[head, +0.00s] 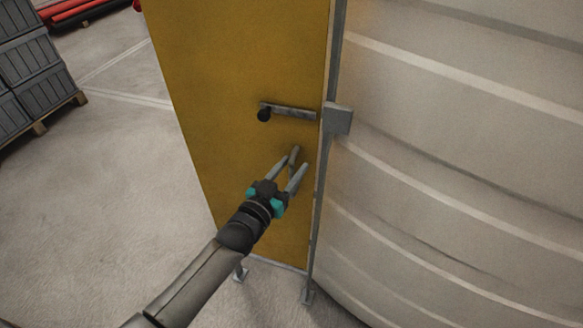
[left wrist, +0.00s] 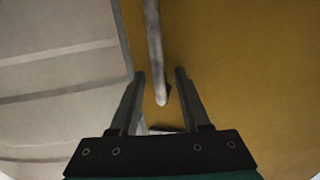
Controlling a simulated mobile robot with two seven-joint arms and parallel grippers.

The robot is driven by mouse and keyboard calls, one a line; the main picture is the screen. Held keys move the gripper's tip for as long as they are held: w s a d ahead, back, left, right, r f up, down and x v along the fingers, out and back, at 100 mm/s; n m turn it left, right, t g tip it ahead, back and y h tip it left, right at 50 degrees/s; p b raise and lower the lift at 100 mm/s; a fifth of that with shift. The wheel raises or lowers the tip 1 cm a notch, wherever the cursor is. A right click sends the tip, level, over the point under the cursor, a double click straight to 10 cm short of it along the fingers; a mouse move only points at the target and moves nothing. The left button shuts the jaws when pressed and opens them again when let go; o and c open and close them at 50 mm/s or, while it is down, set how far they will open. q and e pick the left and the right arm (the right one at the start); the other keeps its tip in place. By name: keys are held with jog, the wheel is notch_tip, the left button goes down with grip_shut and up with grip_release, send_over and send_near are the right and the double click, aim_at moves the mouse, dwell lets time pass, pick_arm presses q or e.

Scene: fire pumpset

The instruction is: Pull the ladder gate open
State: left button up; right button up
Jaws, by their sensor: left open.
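The ladder gate is a tall yellow panel (head: 235,60), closed beside a pale tank. My right gripper is not in view.
The pale ribbed tank wall (head: 460,130) fills the right side. A grey post (head: 318,210) with a bracket (head: 338,119) stands at the gate's right edge. Grey crates (head: 40,75) stand on a pallet at the far left. The floor (head: 110,180) left of the gate is clear.

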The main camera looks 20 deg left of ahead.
pick_arm(q)
jog(key=shift+w, duration=0.1)
jog(key=shift+c, duration=0.4)
grip_shut()
dwell(1.0)
